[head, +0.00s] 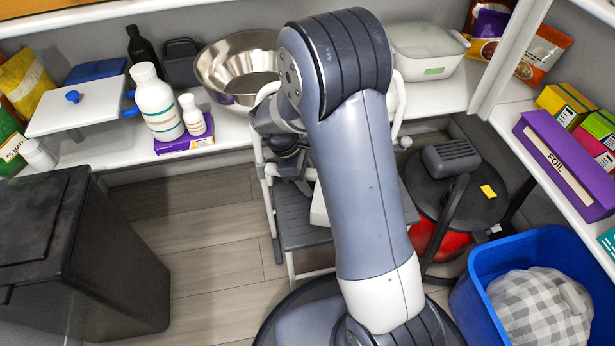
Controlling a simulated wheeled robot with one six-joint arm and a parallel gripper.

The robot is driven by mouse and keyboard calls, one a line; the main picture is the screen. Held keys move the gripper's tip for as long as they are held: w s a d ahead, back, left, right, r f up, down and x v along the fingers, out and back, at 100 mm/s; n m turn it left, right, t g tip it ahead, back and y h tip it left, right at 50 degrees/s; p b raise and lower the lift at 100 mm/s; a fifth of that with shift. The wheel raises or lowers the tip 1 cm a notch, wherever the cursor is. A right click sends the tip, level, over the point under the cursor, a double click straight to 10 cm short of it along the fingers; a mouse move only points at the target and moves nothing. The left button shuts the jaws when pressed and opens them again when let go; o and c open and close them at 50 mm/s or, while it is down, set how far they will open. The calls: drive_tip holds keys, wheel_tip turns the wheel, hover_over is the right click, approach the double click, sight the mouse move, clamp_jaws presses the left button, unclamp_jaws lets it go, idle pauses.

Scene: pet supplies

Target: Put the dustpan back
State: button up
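My gripper (292,172) hangs at the far side of my arm, over a step stool with a white frame and grey treads (302,230). My arm hides most of it, and its fingers cannot be made out. I cannot pick out a dustpan for certain. A small part of a white thing (319,207) shows beside my arm, below the gripper. Its shape is mostly hidden, and I cannot tell whether the gripper touches it.
The back shelf holds white bottles (156,102), a steel bowl (238,70) and a lidded tub (425,48). A black bin (90,262) stands left. A red-and-black round appliance (458,195) and a blue crate (478,292) with checked cloth stand right. Floor (205,225) is clear between bin and stool.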

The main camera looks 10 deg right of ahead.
drive_tip(key=shift+o, duration=0.2)
drive_tip(key=p+v, duration=0.3)
drive_tip(key=v, duration=0.4)
drive_tip(key=shift+a+r, duration=0.1)
drive_tip(key=shift+r, duration=0.2)
drive_tip(key=b+x, duration=0.3)
drive_tip(key=x, duration=0.5)
drive_tip(key=shift+f+b, duration=0.1)
drive_tip(key=shift+b, duration=0.2)
wheel_tip(320, 180, up, 8)
drive_tip(key=p, duration=0.4)
drive_tip(key=shift+w+a, duration=0.1)
drive_tip(key=shift+f, duration=0.1)
